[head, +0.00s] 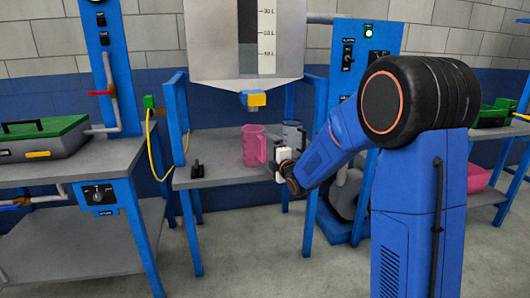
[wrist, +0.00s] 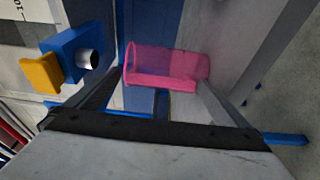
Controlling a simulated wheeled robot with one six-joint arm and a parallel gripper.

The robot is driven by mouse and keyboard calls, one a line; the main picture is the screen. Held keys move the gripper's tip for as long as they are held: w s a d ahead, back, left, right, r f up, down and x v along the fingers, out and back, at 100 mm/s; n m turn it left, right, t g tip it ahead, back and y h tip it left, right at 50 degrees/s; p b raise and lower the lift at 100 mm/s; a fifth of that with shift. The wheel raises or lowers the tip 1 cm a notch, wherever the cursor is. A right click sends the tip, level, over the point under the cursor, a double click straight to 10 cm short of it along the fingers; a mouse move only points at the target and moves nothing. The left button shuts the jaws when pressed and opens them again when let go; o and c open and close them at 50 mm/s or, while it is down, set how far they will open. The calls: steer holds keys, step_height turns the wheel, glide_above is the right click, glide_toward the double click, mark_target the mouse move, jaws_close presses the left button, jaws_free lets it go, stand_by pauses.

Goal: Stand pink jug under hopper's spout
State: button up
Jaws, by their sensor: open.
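The pink jug (head: 252,147) stands upright on the grey shelf (head: 222,172) below the hopper (head: 246,40). In the head view it is roughly below the spout (head: 257,99), which has a yellow part; I cannot tell if they line up exactly. My gripper (head: 275,163) is just right of the jug, near its handle side. In the wrist view my gripper (wrist: 162,82) is open, with the pink jug (wrist: 168,66) showing between and beyond the fingertips. Contact is not clear. The spout (wrist: 88,60) shows left of the jug there.
A grey jug (head: 293,135) stands behind and right of the pink one. A small black object (head: 197,170) sits on the shelf's left part. Blue posts (head: 174,120) flank the hopper bay. A bench with a green-lidded case (head: 42,137) is at left.

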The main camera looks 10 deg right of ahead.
steer(key=s+d+m+g+h, duration=0.2)
steer(key=s+d+m, duration=0.15)
steer(key=s, duration=0.65)
steer(key=s+d+f+m+g+h, duration=0.1)
steer(key=s+d+m+g, duration=0.1)
steer(key=s+m, duration=0.5)
steer(key=s+d+m+g+h, duration=0.2)
steer(key=s, duration=1)
steer(key=s+f+m+g, duration=0.2)
steer(key=s+m+g, duration=0.1)
steer(key=s, duration=1)
steer(key=s+a+f+m+g, duration=0.1)
steer(key=s+m, duration=0.4)
steer(key=s, duration=0.8)
steer(key=f+g, duration=0.1)
steer(key=g, duration=0.1)
steer(key=shift+f+g+y, duration=0.25)
steer(key=shift+g+y, duration=0.05)
steer(key=shift+w, duration=0.1)
